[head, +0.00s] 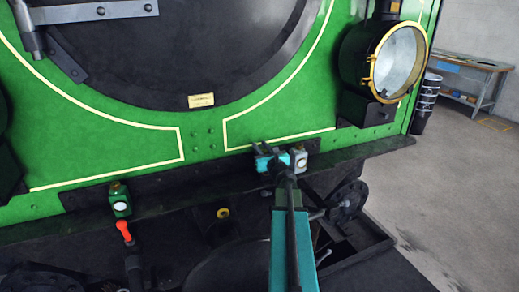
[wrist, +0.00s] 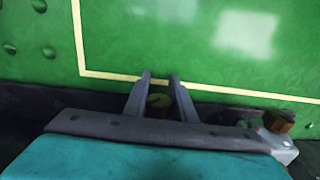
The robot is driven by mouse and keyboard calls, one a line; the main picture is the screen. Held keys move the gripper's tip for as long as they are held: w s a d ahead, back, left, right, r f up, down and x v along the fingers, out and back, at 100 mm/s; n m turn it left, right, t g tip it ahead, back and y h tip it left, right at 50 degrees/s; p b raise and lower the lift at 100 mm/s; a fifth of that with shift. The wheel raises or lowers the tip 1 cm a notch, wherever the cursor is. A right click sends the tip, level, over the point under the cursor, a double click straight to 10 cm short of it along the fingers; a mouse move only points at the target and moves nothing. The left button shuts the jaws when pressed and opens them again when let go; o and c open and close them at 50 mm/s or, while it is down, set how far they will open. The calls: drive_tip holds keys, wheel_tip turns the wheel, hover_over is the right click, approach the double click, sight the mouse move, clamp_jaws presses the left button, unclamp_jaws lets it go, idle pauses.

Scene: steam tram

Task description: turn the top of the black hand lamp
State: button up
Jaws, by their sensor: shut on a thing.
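My gripper (head: 263,148) is at the buffer beam below the round black door, pointing away from the head camera. In the wrist view its two fingers (wrist: 160,78) stand on either side of a dark, brass-tinted round top (wrist: 158,100), which I take for the top of the black hand lamp. The jaws are shut on it. The lamp's black body is hidden behind my gripper in the head view and below the wrist edge in the wrist view. How far the top is turned cannot be seen.
A grey hand lamp (head: 299,160) with a brass top stands close to the right of my gripper; it also shows in the wrist view (wrist: 277,125). A green hand lamp (head: 119,202) stands further left, near a red-handled lever (head: 124,230). A large headlamp (head: 392,62) is at upper right.

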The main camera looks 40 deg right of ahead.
idle(0.3)
drive_tip(key=o, duration=1.1)
drive_tip(key=shift+a, duration=0.1)
